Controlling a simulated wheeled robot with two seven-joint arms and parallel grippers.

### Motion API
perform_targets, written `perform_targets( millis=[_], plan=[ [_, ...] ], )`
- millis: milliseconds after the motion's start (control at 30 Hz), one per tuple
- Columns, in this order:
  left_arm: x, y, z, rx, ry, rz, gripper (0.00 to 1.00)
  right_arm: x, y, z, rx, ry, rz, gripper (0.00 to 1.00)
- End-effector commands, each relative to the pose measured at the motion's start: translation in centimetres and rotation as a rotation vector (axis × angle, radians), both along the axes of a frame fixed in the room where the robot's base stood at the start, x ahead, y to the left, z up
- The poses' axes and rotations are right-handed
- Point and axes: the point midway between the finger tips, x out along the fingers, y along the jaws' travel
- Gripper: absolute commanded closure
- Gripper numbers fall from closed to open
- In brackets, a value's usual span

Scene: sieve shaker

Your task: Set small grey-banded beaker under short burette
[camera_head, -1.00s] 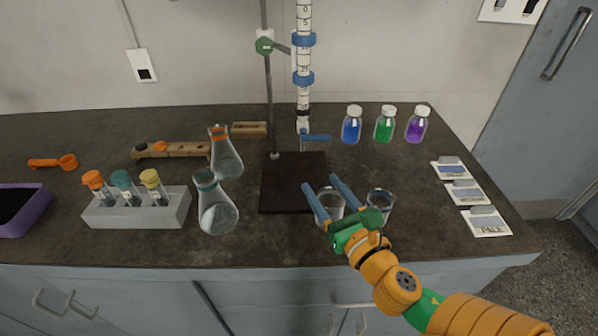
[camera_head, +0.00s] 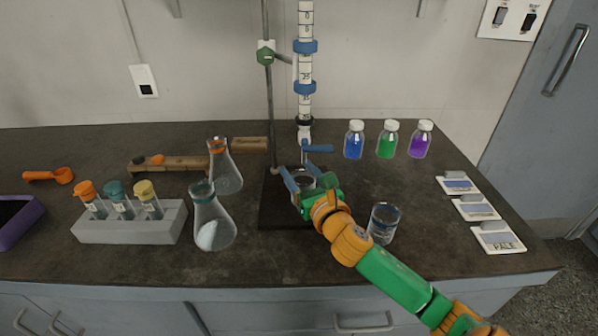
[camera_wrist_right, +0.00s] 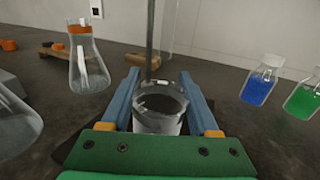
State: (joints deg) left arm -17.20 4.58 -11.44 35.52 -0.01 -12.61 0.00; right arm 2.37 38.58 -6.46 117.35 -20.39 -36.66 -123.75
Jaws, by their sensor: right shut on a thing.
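My right gripper (camera_head: 300,183) is shut on a small glass beaker (camera_head: 305,180), over the dark base plate (camera_head: 275,212) of the burette stand. In the right wrist view the beaker (camera_wrist_right: 160,108) stands upright between the two blue fingers. The burette (camera_head: 305,75) hangs above it, its blue stopcock (camera_head: 318,148) and tip just over the beaker. Whether the beaker touches the plate I cannot tell, and its band is not clear. A second glass beaker (camera_head: 383,223) stands on the bench to the right. My left gripper is not in view.
Two conical flasks (camera_head: 224,170) (camera_head: 212,222) stand left of the plate. Blue, green and purple bottles (camera_head: 354,142) are at the back right. A tube rack (camera_head: 130,222) is at the left. Label cards (camera_head: 477,207) lie at the right edge.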

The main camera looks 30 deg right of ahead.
Motion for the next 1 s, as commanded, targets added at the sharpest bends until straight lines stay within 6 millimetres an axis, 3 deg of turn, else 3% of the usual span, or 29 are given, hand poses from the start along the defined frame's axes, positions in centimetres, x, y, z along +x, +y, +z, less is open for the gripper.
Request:
perform_targets(
  millis=[67,100,200,567,967,1000],
  plan=[
    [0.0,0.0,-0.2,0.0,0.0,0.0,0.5,0.0,0.0,-0.4,-0.001,0.001,0.0,0.94],
    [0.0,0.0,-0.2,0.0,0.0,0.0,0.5,0.0,0.0,-0.3,-0.001,0.001,0.0,0.31],
    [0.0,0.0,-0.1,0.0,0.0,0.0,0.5,0.0,0.0,-0.3,-0.001,0.0,0.0,0.09],
    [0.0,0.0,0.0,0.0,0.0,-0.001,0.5,-0.4,0.1,0.0,0.0,0.0,0.001,0.09],
    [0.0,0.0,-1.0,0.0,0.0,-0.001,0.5,-8.8,1.4,-0.3,0.001,0.004,0.002,0.09],
    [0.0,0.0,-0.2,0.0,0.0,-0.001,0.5,-9.5,1.5,0.3,0.004,0.002,-0.001,0.09]
  ],
)
